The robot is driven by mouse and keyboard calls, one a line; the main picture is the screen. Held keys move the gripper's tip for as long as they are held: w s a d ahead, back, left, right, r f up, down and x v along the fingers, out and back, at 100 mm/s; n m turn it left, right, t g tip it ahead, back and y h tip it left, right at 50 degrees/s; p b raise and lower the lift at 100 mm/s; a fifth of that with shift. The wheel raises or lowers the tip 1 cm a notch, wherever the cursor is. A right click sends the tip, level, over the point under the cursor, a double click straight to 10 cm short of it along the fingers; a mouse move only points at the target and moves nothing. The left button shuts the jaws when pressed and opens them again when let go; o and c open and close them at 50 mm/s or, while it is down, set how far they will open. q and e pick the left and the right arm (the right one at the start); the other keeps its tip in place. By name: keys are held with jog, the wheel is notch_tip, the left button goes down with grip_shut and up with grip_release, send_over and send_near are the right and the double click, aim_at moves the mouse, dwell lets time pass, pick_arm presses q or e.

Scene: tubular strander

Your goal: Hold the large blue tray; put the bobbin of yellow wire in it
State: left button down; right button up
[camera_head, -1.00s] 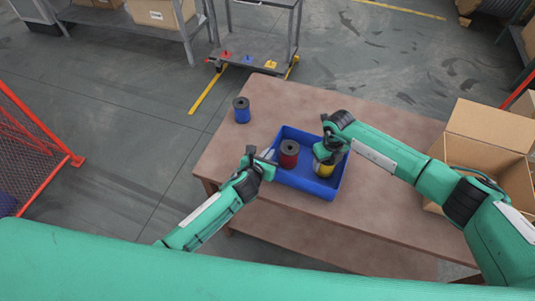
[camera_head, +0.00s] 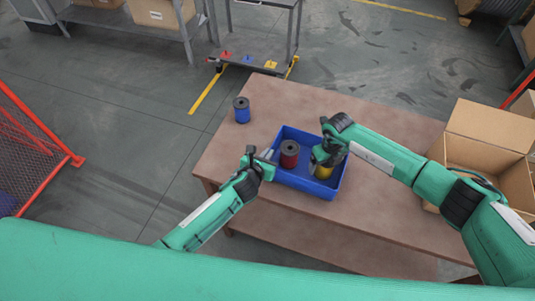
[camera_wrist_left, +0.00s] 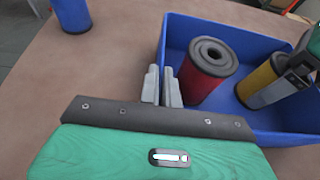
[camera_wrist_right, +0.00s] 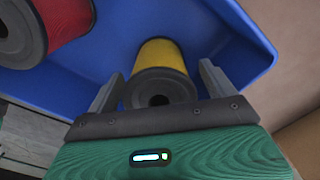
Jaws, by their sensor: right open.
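The large blue tray (camera_head: 303,183) lies on the brown table near its left front edge. My left gripper (camera_wrist_left: 162,86) is shut on the tray's left wall, one finger on each side; in the head view (camera_head: 264,163) it is at that same wall. The bobbin of yellow wire (camera_wrist_right: 160,58) stands inside the tray, in its right part. It is partly hidden by my right gripper in the head view (camera_head: 322,172). My right gripper (camera_wrist_right: 158,85) is open, its fingers on either side of the bobbin with gaps showing.
A bobbin of red wire (camera_head: 289,154) stands in the tray, left of the yellow one. A bobbin of blue wire (camera_head: 242,110) stands on the table beyond the tray. An open cardboard box (camera_head: 480,155) is at the right. The table's far middle is clear.

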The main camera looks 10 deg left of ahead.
notch_tip(320, 180, up, 12)
dwell(0.5)
pick_arm(q)
jog(key=c, duration=1.5)
grip_release()
jog(key=shift+c, duration=0.2)
